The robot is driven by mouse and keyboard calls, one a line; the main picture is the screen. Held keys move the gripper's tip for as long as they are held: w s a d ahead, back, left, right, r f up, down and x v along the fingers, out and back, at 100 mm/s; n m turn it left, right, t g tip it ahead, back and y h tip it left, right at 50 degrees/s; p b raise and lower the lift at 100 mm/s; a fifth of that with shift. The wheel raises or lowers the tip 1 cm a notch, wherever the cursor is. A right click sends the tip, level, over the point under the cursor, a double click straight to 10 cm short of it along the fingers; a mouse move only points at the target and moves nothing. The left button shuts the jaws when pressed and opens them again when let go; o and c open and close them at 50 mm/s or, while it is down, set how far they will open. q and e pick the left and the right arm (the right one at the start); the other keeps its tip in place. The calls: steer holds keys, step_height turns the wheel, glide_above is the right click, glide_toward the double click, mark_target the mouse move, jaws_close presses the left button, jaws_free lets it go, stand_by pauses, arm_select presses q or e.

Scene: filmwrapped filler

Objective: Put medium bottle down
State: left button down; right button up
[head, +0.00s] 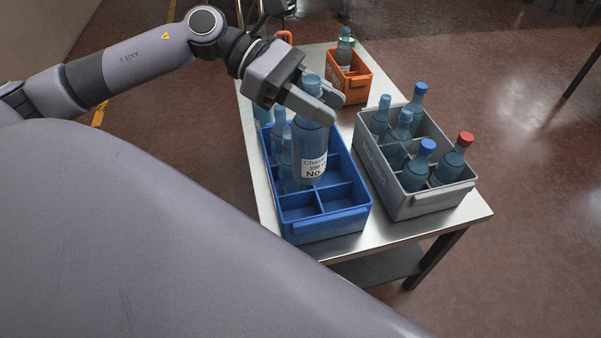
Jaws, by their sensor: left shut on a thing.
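My left gripper (313,102) is shut on the upper part of a blue-tinted bottle (309,145) with a white label. The bottle hangs upright over the blue divided crate (331,225). I cannot tell how far its base is above or inside a compartment. Other bottles, such as one with a pale top (279,128), stand in the crate behind and left of it, partly hidden. The crate's front compartments look empty. My right gripper is out of the picture.
A grey crate (408,207) with several bottles, one red-capped (455,158), stands to the right. An orange bin (351,82) holding a bottle (344,50) is at the back. All stand on a metal table (455,217), clear at its front right corner.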

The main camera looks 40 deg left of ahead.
arm_select(q)
steer(key=shift+w+a+f+t, duration=0.1)
steer(key=shift+w+a+t, duration=0.15)
steer(key=shift+a, duration=0.55)
steer(key=shift+a+f+n+b, duration=0.15)
steer(key=shift+n+b, duration=0.15)
step_height(320, 180, down, 20)
steer(key=shift+r, duration=0.15)
steer(key=shift+b, duration=0.45)
steer(key=c, duration=0.8)
jaws_free()
steer(key=shift+o, duration=0.2)
